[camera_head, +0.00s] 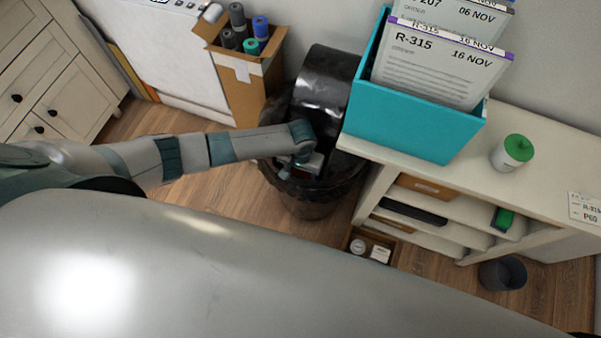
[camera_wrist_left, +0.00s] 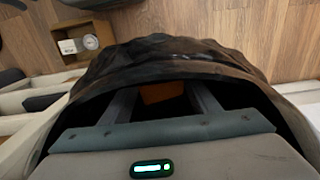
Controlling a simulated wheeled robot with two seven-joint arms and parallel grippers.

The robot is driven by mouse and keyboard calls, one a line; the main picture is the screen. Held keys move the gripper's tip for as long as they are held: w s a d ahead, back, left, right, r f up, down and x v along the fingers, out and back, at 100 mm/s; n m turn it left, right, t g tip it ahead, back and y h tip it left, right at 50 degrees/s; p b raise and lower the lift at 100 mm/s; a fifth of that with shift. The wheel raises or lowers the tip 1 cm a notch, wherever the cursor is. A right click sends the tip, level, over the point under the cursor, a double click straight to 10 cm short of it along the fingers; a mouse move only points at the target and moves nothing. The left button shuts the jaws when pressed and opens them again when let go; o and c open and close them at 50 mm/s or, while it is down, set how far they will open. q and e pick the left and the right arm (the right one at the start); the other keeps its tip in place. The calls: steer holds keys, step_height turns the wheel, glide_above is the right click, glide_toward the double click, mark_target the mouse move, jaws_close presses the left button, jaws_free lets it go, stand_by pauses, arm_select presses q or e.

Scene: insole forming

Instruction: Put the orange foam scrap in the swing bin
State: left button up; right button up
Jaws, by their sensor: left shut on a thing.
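The swing bin (camera_head: 312,208) is black and glossy, with its lid (camera_head: 325,85) showing as a shiny dark curved panel at the back. My left gripper (camera_head: 303,168) reaches in from the left and is at the bin's opening. In the left wrist view the two fingers (camera_wrist_left: 163,98) point into the dark opening, below the bin's rim (camera_wrist_left: 170,50). They are shut on the orange foam scrap (camera_wrist_left: 161,91), of which only a small dim part shows between them. The bin's inside is too dark to make out. My right gripper is out of view.
A white shelf unit (camera_head: 545,170) stands close on the bin's right, with a teal file box (camera_head: 410,120) and a green-lidded jar (camera_head: 512,153) on top. A cardboard box of rolls (camera_head: 240,95) stands behind on the left. The wooden floor (camera_head: 215,190) left of the bin is clear.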

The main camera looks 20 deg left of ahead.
arm_select(q)
steer(key=shift+f, duration=0.1)
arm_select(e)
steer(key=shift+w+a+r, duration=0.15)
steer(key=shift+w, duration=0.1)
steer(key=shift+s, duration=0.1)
arm_select(q)
steer(key=o, duration=1.1)
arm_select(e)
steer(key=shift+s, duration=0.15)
arm_select(q)
step_height(320, 180, up, 17)
steer(key=shift+r, duration=0.2)
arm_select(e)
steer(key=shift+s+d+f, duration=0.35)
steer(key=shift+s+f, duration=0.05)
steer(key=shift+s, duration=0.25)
